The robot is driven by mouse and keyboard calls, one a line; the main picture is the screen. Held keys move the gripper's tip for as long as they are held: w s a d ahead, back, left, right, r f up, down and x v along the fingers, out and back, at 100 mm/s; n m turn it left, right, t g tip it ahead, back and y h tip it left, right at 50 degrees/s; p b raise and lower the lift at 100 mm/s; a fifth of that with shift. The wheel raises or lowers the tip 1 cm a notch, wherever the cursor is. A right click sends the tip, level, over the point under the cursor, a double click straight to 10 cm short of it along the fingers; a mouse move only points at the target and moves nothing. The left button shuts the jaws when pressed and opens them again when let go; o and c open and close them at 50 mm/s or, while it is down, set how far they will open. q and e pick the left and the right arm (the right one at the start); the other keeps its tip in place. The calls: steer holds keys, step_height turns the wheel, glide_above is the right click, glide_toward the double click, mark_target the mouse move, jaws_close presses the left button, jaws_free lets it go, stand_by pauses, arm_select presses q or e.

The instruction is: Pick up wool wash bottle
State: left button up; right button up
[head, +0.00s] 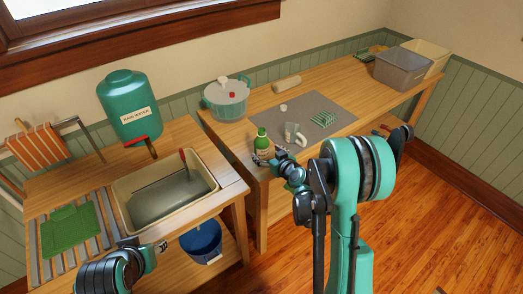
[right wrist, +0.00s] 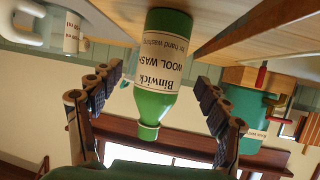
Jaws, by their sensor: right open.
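The green wool wash bottle (head: 262,141) with a white label stands near the front left corner of the right-hand table. In the right wrist view the bottle (right wrist: 158,95) appears upside down, its label reading "WOOL WASH". My right gripper (head: 274,160) is beside the bottle at the table's front edge. In the right wrist view my right gripper (right wrist: 160,75) is open, with one finger on each side of the bottle and a visible gap to both. My left gripper (head: 160,247) is low at the left, by the sink bench; its jaws are too small to read.
Small white containers (head: 291,131) and a green rack (head: 324,119) are close right of the bottle on a grey mat (head: 318,104). A lidded pot (head: 226,99) stands behind. A sink (head: 165,195) is left; grey bin (head: 402,68) far right.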

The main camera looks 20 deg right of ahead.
mark_target(262, 149)
steer(key=b+x, duration=0.1)
steer(key=x, duration=0.4)
steer(key=shift+f+b, duration=0.1)
steer(key=shift+b, duration=0.3)
steer(key=shift+s, duration=0.1)
steer(key=shift+c, duration=0.3)
steer(key=c, duration=1.4)
